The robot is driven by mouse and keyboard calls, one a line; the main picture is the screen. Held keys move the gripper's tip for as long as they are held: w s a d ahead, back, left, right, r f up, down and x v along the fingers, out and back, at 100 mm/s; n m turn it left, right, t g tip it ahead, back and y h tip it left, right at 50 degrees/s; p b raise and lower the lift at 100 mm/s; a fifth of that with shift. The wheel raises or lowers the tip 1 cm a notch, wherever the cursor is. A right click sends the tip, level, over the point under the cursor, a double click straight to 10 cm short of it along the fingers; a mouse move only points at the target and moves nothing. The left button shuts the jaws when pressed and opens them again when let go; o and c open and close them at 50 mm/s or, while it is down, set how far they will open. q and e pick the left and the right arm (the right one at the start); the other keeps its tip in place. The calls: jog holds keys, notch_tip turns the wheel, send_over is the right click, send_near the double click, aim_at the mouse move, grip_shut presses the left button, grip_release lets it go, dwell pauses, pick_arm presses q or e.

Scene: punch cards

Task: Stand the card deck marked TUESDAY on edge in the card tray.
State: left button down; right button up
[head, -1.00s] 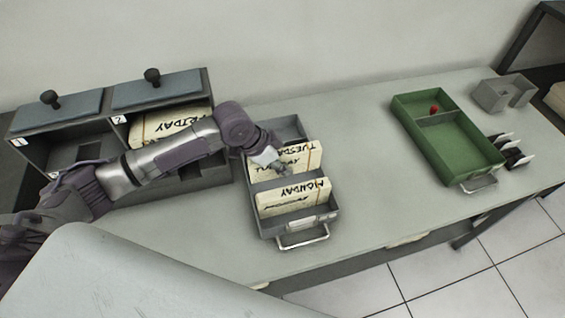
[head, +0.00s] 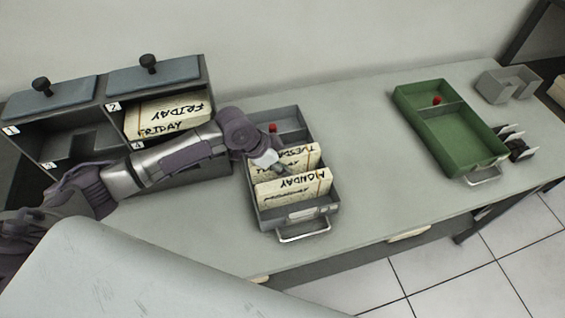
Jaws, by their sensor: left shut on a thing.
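The card tray (head: 333,216) is a grey open tray with a front handle on the bench. The TUESDAY deck (head: 303,160), cream with black lettering, stands on edge in it, behind the MONDAY deck (head: 295,189). My left gripper (head: 282,168) reaches in from the left and is shut on the TUESDAY deck. The MONDAY deck hides the lower part of the TUESDAY deck, so I cannot tell whether it touches the tray floor. My right gripper is not in view.
A grey numbered rack (head: 217,163) at left holds the FRIDAY deck (head: 172,116). A red piece (head: 273,127) shows in the card tray's rear part. A green tray (head: 455,139) stands at right, beside a small grey holder (head: 507,84). The bench between the trays is clear.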

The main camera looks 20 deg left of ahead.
pick_arm(q)
jog(key=shift+r, duration=0.1)
jog(key=c, duration=0.8)
grip_release()
jog(key=shift+o, duration=0.2)
notch_tip(320, 180, up, 10)
